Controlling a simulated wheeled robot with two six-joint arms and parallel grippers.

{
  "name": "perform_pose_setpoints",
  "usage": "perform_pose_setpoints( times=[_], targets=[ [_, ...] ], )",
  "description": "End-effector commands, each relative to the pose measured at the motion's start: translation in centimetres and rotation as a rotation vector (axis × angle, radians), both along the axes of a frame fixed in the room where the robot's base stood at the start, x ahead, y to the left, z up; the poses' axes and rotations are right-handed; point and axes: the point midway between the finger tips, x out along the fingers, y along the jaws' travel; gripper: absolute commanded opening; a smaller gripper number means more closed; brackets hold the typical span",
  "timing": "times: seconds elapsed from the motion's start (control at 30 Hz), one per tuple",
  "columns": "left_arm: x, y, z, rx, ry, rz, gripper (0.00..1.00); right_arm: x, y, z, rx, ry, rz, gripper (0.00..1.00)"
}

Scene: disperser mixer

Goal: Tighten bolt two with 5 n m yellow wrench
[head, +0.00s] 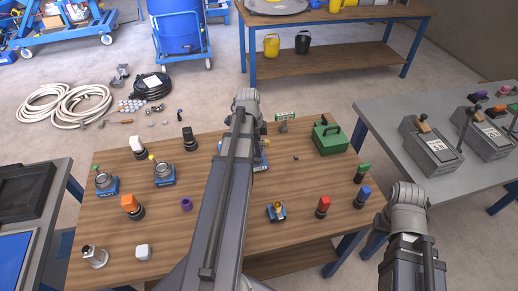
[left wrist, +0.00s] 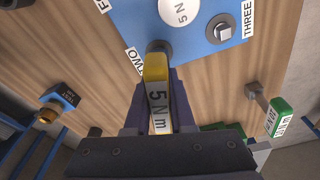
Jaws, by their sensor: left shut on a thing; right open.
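My left gripper (left wrist: 160,84) is shut on the yellow 5 N m wrench (left wrist: 156,66) in the left wrist view. The wrench's far end meets the dark round fitting of bolt two (left wrist: 158,46), beside the TWO label on the blue plate (left wrist: 195,46). Whether it is fully seated on the bolt is hidden. Bolt three (left wrist: 222,29) shows to the right on the plate. In the head view my left arm covers the wrench and most of the plate (head: 262,162). My right arm shows at the lower right, but its gripper is not visible.
A green toolbox (head: 330,138) stands at the wooden table's back right. Several small fixtures stand around the table, including a red-topped one (head: 323,206) and a blue-topped one (head: 362,195).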

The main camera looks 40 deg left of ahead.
Motion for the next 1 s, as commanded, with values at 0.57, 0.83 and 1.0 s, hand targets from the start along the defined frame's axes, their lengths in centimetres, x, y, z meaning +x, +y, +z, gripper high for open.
perform_pose_setpoints(
  times=[0.57,0.83,1.0],
  targets=[
    [0.00,0.00,-0.96,0.000,0.000,0.000,0.39,0.00,0.00,-0.96,0.000,0.000,0.000,0.57],
    [0.00,0.00,-0.96,0.000,0.000,0.000,0.57,0.00,0.00,-0.97,0.000,0.000,0.000,0.57],
    [0.00,0.00,-0.91,0.000,0.000,0.000,0.57,0.00,0.00,-0.91,0.000,0.000,0.000,0.57]
  ],
)
